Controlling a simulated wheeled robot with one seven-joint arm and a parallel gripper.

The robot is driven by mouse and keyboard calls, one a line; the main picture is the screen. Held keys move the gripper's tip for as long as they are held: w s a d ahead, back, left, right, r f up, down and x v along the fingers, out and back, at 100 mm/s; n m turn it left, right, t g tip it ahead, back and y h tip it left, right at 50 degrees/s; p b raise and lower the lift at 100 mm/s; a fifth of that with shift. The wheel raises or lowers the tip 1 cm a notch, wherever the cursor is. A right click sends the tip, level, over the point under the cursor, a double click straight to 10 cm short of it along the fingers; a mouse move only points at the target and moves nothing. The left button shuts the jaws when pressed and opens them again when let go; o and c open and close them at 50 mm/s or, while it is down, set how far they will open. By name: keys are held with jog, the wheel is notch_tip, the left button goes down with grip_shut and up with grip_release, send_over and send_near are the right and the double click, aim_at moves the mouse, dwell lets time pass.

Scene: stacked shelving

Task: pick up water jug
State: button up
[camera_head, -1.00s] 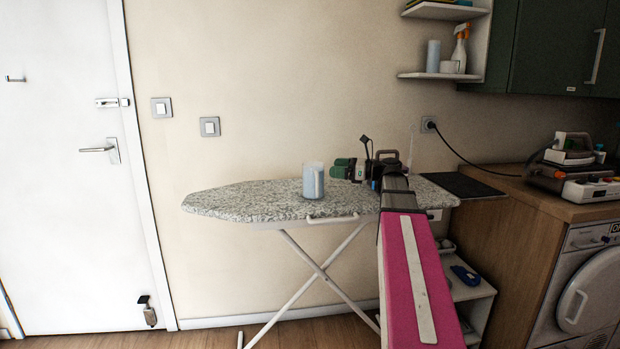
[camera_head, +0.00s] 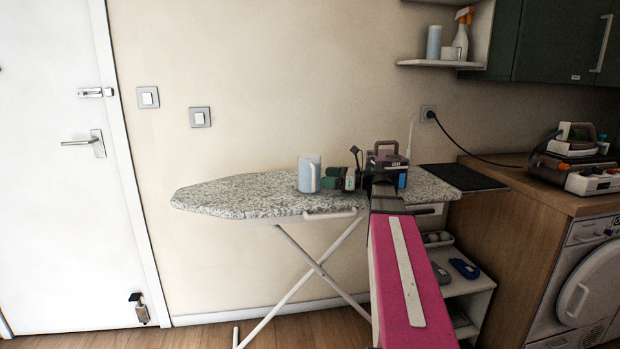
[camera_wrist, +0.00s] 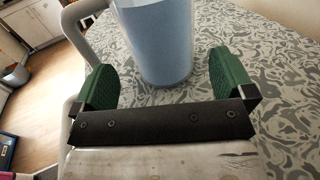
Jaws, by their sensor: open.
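The water jug (camera_head: 309,174) is a pale blue, cylindrical vessel with a handle. It stands upright on the ironing board (camera_head: 235,196). In the wrist view the jug (camera_wrist: 160,45) is straight ahead, with its top cut off and its pale handle at the left. My gripper (camera_wrist: 164,78) is open, its green fingers spread to the left and right of the jug's lower part. I cannot tell how deep the jug is between them. In the head view my gripper (camera_head: 340,178) is just right of the jug, partly hidden by my wrist.
A dark-handled item (camera_head: 388,158) stands at the board's right end, behind my arm. A black mat (camera_head: 462,178) lies further right, beside a wooden counter (camera_head: 545,195) with an iron (camera_head: 572,140). The board's left half is clear.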

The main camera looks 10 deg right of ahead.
aim_at(310, 164)
jog(key=shift+x, duration=3.35)
jog(key=shift+r, duration=0.1)
jog(key=c, duration=1.2)
jog(key=shift+o, duration=0.2)
jog(key=shift+r, duration=0.25)
jog(key=shift+r, duration=1.85)
jog(key=s+a+r, duration=0.5)
jog(key=a+r, duration=0.1)
jog(key=a, duration=0.4)
jog(key=shift+s+r, duration=0.35)
